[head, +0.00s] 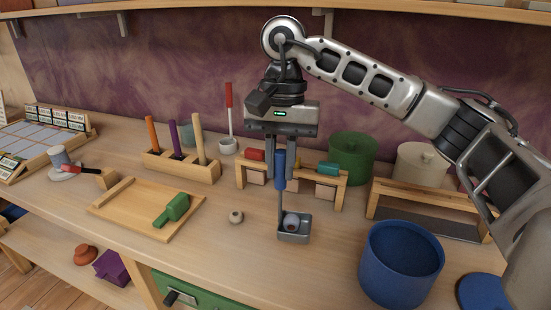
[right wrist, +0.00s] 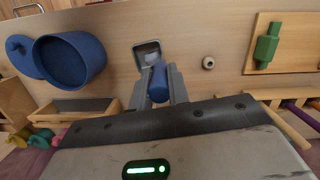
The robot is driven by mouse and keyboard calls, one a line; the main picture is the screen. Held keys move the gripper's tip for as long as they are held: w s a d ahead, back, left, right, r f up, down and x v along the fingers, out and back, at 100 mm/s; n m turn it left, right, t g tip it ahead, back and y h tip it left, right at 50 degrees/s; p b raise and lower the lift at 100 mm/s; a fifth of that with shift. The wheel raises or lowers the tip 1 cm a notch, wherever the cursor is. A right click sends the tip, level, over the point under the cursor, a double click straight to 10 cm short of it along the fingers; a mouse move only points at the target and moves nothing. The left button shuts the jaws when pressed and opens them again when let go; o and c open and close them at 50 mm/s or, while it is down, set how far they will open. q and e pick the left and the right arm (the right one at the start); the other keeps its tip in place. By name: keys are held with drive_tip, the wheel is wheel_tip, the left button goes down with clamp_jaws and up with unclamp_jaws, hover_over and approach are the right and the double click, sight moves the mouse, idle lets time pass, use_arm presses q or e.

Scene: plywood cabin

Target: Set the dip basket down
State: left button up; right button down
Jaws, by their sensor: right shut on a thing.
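The dip basket is a small grey square tray (head: 295,238) on an upright stem with a blue handle (head: 280,168). A round grey piece (head: 291,220) sits in the tray. My right gripper (head: 281,172) points down and is shut on the blue handle, with a finger on each side. The right wrist view shows the handle (right wrist: 158,84) between the fingers and the tray (right wrist: 147,50) beyond it. The tray is low over the bench or on it; I cannot tell whether it touches. My left gripper is not in view.
A blue pot (head: 400,265) stands open to the right of the basket. A small pale ring-like piece (head: 236,217) lies left of it. A wooden rack (head: 333,193) stands close behind. A wooden board (head: 125,200) with a green tool is farther left. Bench (head: 240,258) in front is bare.

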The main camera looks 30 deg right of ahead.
sight(281, 185)
drive_tip(key=shift+f+b, duration=0.45)
drive_tip(key=shift+f, duration=0.3)
wheel_tip(281, 185, down, 3)
drive_tip(key=shift+f+b, duration=0.2)
drive_tip(key=shift+b, duration=1)
drive_tip(key=shift+f, duration=0.35)
use_arm(q)
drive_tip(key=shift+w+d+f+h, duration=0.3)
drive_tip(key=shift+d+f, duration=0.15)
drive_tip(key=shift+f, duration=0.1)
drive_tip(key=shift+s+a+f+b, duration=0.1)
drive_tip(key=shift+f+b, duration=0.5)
drive_tip(key=shift+b, duration=0.1)
use_arm(e)
drive_tip(key=shift+f, duration=0.55)
drive_tip(key=c, duration=1.3)
unclamp_jaws()
drive_tip(key=shift+o, duration=0.2)
